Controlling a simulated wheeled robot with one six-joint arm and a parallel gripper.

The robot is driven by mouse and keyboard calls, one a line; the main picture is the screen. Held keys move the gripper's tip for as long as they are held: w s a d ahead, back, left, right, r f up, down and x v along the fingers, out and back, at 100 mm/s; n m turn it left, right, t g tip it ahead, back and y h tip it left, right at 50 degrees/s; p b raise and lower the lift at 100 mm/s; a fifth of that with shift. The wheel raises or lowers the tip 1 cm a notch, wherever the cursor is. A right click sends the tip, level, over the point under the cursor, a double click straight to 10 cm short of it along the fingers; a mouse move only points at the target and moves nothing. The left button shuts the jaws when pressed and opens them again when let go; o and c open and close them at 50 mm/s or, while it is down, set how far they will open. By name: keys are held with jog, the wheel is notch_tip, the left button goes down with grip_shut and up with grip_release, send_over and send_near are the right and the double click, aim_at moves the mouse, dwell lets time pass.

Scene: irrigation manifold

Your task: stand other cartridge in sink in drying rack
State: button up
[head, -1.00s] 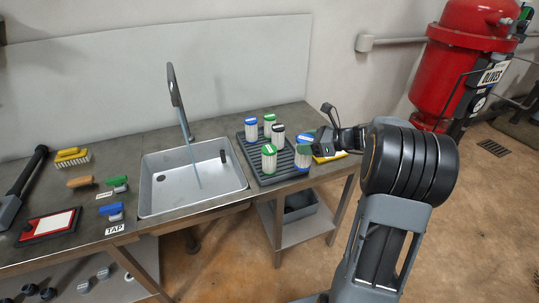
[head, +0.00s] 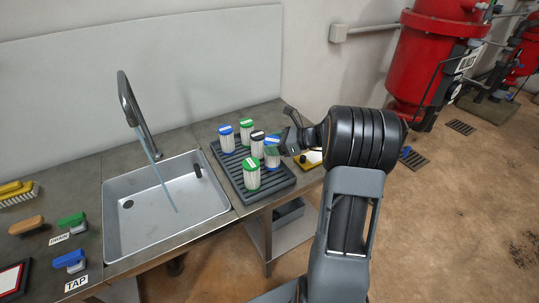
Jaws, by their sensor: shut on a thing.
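The drying rack (head: 283,184) is a dark slatted tray right of the sink (head: 150,222). My gripper (head: 279,148) is at the rack's right side, shut on a white pleated cartridge (head: 272,160) with blue and green at its top. The held cartridge looks upright over the rack; whether its base touches the slats I cannot tell. Also standing on the rack are a blue-capped cartridge (head: 227,142), a black-capped one (head: 257,148), a green-capped one (head: 246,134) behind and another green-capped one (head: 251,178) in front. I see no cartridge in the sink.
Water runs from the tap (head: 135,110) into the sink. A small dark piece (head: 197,171) is at the sink's right wall. A yellow-edged item (head: 309,159) lies right of the rack.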

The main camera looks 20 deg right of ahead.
aim_at(272, 163)
jog(key=shift+f, duration=2.2)
jog(key=shift+f, duration=0.1)
jog(key=o, duration=1)
